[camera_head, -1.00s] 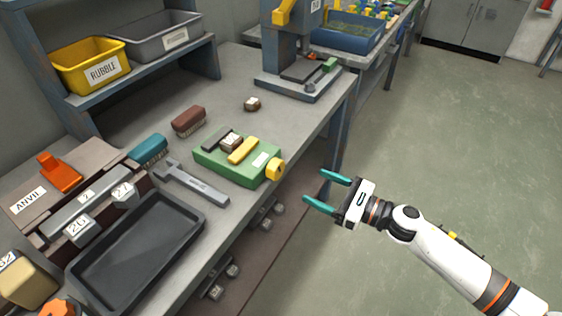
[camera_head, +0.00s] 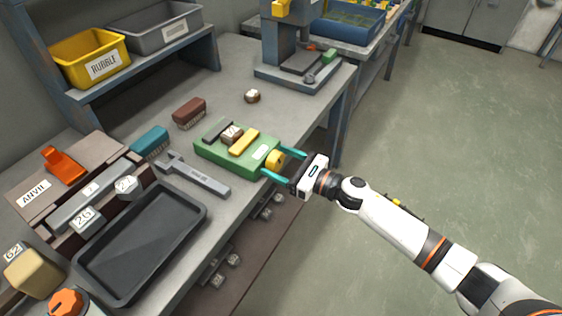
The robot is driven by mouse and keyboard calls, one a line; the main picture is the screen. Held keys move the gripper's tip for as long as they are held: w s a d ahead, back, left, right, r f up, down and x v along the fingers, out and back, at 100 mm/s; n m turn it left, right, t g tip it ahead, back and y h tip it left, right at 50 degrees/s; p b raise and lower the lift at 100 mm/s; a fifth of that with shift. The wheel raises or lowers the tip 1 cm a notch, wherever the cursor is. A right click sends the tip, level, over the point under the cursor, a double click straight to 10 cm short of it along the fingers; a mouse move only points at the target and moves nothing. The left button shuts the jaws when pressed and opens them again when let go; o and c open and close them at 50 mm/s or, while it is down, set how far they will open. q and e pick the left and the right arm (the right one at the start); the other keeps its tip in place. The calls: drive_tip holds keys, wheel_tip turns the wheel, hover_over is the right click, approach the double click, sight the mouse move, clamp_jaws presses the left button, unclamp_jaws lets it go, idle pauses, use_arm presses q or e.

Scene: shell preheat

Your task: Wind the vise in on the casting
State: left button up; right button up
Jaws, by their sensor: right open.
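The green vise (camera_head: 212,153) lies on the workbench, with a dark fixed jaw (camera_head: 213,131) and a yellow jaw piece (camera_head: 244,143) on top. The casting (camera_head: 231,135), a small brown and white block, sits between these two jaws. The vise's yellow knob (camera_head: 274,158) is on its right end. My right gripper (camera_head: 283,165) is open, its teal fingers on either side of the yellow knob. I cannot tell whether they touch it. My left gripper is not in view.
A wrench (camera_head: 195,177) and a black tray (camera_head: 140,240) lie left of the vise. A press (camera_head: 296,70) stands at the back. The floor at right is clear.

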drive_tip(key=c, duration=1)
drive_tip(key=shift+m, duration=1.5)
drive_tip(key=shift+w+d+m+p, duration=0.1)
drive_tip(key=shift+m+p, duration=0.2)
drive_tip(key=shift+m, duration=1.6)
drive_tip(key=o, duration=1)
